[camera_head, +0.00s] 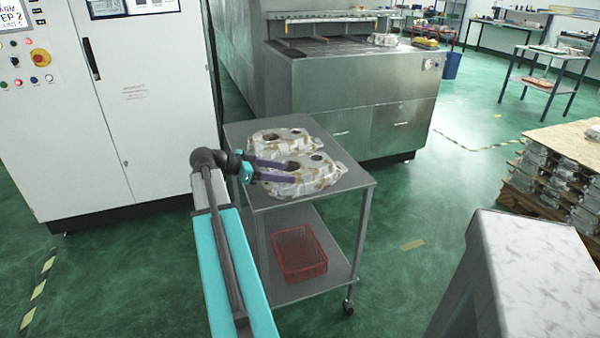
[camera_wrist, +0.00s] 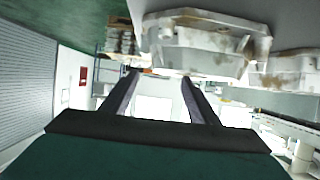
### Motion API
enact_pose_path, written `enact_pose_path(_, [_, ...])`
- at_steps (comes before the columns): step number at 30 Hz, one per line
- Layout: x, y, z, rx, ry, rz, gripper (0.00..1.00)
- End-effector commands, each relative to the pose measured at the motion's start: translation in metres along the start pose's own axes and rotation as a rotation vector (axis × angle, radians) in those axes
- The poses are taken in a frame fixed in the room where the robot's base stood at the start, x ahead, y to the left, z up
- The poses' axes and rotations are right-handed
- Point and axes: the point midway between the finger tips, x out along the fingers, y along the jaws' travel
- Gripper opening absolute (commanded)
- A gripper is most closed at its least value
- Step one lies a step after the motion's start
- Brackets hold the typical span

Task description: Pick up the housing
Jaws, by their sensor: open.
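Two pale metal housings with brownish stains lie on the grey cart top. The nearer housing (camera_head: 318,178) is at the front right, and the farther housing (camera_head: 278,137) lies behind it. My gripper (camera_head: 295,171) is open, with its two dark fingers reaching from the left across the nearer housing in the head view. In the wrist view, which appears upside down, my gripper (camera_wrist: 160,76) has its fingers apart with nothing between them. One housing (camera_wrist: 205,50) is just beyond the fingertips, and part of another (camera_wrist: 288,70) shows at the right. Contact cannot be told.
The cart (camera_head: 352,182) has a lower shelf with a red basket (camera_head: 298,252). A white control cabinet (camera_head: 150,110) stands at the left, and a metal machine (camera_head: 350,105) behind. A pallet of stacked castings (camera_head: 555,170) is at the right. Green floor is open between.

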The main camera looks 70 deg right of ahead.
Motion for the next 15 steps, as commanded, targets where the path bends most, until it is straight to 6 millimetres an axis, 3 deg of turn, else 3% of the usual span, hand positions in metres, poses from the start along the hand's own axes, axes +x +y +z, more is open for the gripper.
enact_pose_path(7, [0.007, 0.001, -0.001, -0.001, 0.0, 0.002, 0.55])
enact_pose_path(15, [0.039, 0.001, 0.0, -0.001, 0.0, 0.002, 0.55])
